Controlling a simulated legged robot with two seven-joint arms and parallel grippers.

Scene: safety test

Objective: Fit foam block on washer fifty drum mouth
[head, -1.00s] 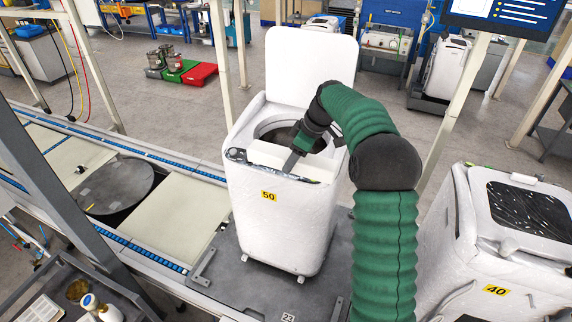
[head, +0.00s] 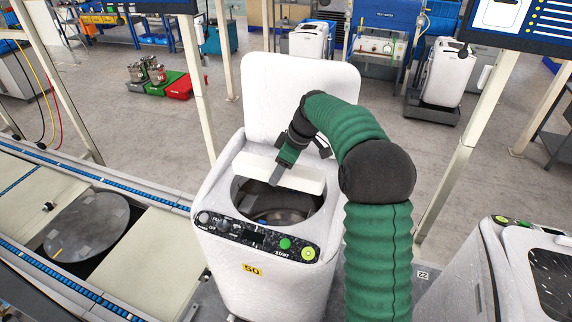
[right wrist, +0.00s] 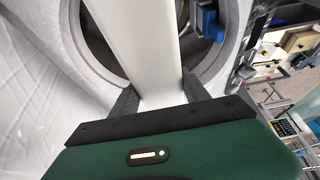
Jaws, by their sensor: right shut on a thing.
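Washer fifty (head: 250,290) is white, with a "50" label, a front control panel and its lid (head: 300,95) raised. Its round drum mouth (head: 275,217) is open on top, with the dark drum showing inside. My right gripper (head: 278,174) is shut on the white foam block (head: 308,181), a long bar lying across the rear part of the mouth. In the right wrist view the foam block (right wrist: 140,45) runs between both fingers (right wrist: 160,96) and across the ring of the mouth. I cannot tell whether it touches the rim. My left gripper is out of view.
A conveyor (head: 140,255) with a round dark plate (head: 87,227) runs along the left. Another white washer (head: 510,270) stands at the right. A pale post (head: 465,120) rises behind my right arm. A small blue part (right wrist: 208,22) shows beside the foam in the wrist view.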

